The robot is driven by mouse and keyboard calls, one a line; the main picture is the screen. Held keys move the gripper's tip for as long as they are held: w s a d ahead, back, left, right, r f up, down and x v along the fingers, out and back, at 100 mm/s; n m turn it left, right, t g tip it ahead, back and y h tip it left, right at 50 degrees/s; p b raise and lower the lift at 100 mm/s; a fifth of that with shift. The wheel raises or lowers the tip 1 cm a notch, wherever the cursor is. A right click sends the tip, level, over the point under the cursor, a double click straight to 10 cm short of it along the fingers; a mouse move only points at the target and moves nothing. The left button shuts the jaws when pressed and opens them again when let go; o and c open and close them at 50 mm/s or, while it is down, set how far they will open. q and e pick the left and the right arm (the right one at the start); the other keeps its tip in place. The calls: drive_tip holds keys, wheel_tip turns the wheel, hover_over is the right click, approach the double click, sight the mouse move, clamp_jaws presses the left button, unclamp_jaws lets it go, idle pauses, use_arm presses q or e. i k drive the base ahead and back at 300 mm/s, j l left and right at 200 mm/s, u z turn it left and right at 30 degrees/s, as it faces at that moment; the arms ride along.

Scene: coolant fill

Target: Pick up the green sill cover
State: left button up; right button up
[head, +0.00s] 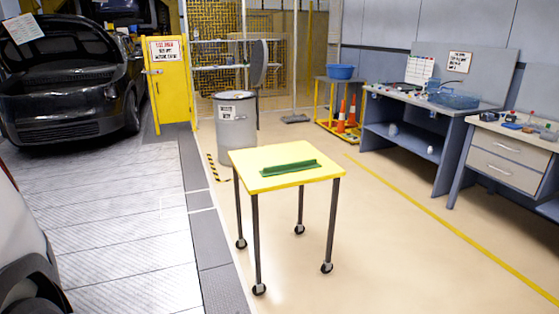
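The green sill cover (289,168) is a long, narrow green piece with a raised ridge. It lies on top of a small table with a yellow top (249,157) and dark legs on casters, in the middle of the head view. Nothing else shows on that table top. Neither of my grippers shows in the head view, so nothing of mine is seen touching the cover.
A grey bin (236,125) stands behind the yellow table. A yellow cabinet (171,85) and a black car (65,85) with raised hood are at the left. Workbenches (420,110) line the right. Floor (400,260) right of the table is clear.

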sight(303, 165)
drive_tip(key=i+u, duration=0.1)
drive_tip(key=i, duration=0.6)
drive_tip(key=i+l+u, duration=0.15)
drive_tip(key=i, duration=0.5)
